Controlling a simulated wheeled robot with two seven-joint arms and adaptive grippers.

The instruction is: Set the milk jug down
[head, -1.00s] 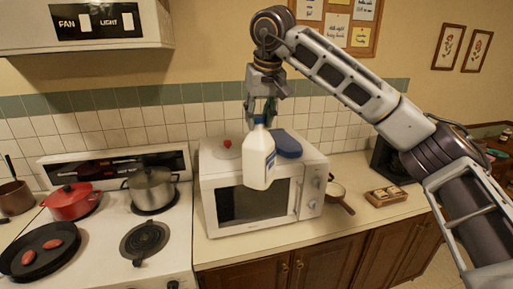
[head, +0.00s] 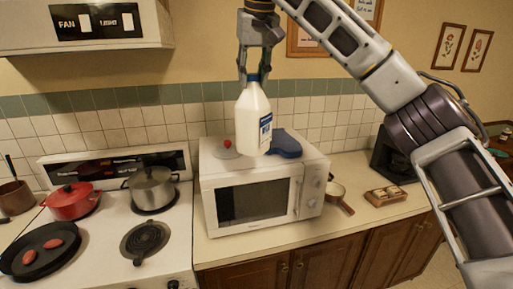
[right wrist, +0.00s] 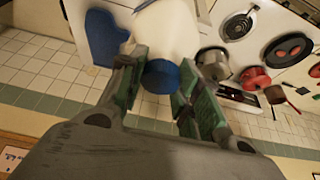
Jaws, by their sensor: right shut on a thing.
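The milk jug (head: 252,122) is white with a blue cap and a blue label, and hangs upright in the head view. My right gripper (head: 254,76) is shut on it at the cap end, from above. In the head view the jug overlaps the top of the white microwave (head: 218,174); whether it touches the top I cannot tell. In the right wrist view the blue cap (right wrist: 161,77) sits between the fingers, with the white body (right wrist: 165,35) beyond. My left gripper is not in view.
A blue mitt-like thing (head: 284,146) and a pale lid with a red knob (head: 226,144) lie on the microwave. A stove at left holds a red pot (head: 72,203), a steel pot (head: 152,190) and a black pan (head: 40,252). A small pan (head: 336,191) and a tray (head: 384,195) stand right.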

